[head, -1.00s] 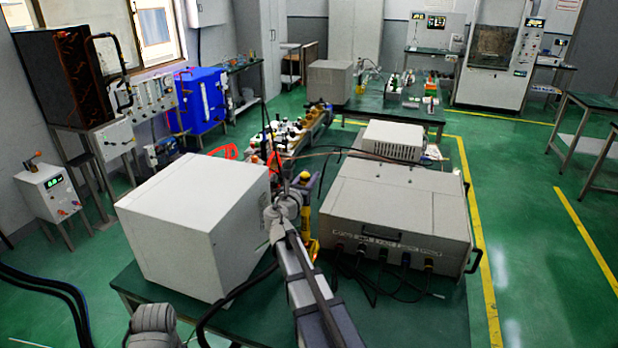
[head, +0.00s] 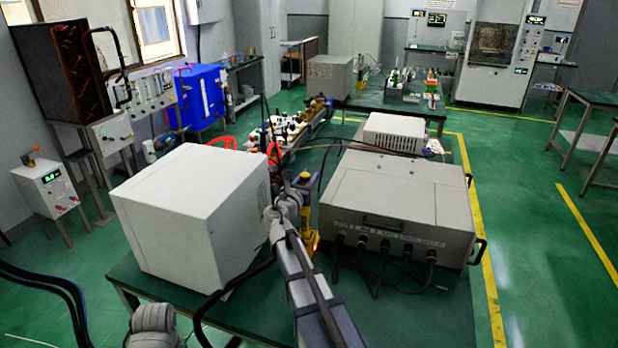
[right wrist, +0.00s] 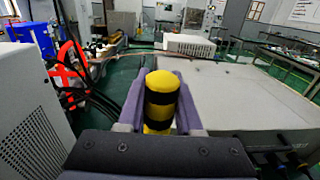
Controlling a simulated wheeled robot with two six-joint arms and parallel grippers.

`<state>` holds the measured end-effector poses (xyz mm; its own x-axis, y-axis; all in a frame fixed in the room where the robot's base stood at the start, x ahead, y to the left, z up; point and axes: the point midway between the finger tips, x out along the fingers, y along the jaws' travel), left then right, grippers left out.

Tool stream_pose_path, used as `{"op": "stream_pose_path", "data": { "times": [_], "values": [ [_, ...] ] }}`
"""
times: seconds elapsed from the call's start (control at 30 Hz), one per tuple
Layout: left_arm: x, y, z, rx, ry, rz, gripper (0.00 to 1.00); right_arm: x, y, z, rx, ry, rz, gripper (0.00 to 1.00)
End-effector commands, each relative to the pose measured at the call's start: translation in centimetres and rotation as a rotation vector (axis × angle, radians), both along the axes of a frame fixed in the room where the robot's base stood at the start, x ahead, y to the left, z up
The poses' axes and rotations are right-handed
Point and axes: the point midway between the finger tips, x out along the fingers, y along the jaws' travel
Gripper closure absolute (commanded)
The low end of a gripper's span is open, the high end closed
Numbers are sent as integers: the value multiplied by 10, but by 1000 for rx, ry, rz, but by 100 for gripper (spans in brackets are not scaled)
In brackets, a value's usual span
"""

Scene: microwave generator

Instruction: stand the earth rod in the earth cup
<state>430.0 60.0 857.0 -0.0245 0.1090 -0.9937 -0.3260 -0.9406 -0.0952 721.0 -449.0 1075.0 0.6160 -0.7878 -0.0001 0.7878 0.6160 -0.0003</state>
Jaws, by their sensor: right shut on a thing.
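My right gripper (head: 298,188) is shut on a yellow-and-black banded rod (right wrist: 160,103), taken to be the earth rod. In the right wrist view its rounded yellow top stands up between the two purple-grey fingers. In the head view a little of the yellow top (head: 304,176) shows at the fingers, between the white box and the grey case. A yellow piece (head: 309,241) shows below the gripper, partly behind my arm; I cannot tell whether it is the rod's lower part or a holder. I cannot make out the earth cup. My left gripper is not in view.
A large white box (head: 190,215) stands left of my right arm and a wide grey case (head: 395,200) right of it, with a narrow gap between. Black cables leave the case front. Red cable loops (right wrist: 70,62) lie behind the gap. The green table front (head: 410,312) is fairly clear.

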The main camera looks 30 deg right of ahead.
Motion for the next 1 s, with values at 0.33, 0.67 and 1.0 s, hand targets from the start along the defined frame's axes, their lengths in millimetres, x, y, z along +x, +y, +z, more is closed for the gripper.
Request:
{"op": "stream_pose_path", "data": {
  "times": [0.33,0.67,1.0],
  "values": [
    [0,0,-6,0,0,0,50,0,0,-6,0,0,0,100],
    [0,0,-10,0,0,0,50,0,0,-10,0,0,0,100],
    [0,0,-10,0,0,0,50,0,0,-10,0,0,0,49]
  ]
}}
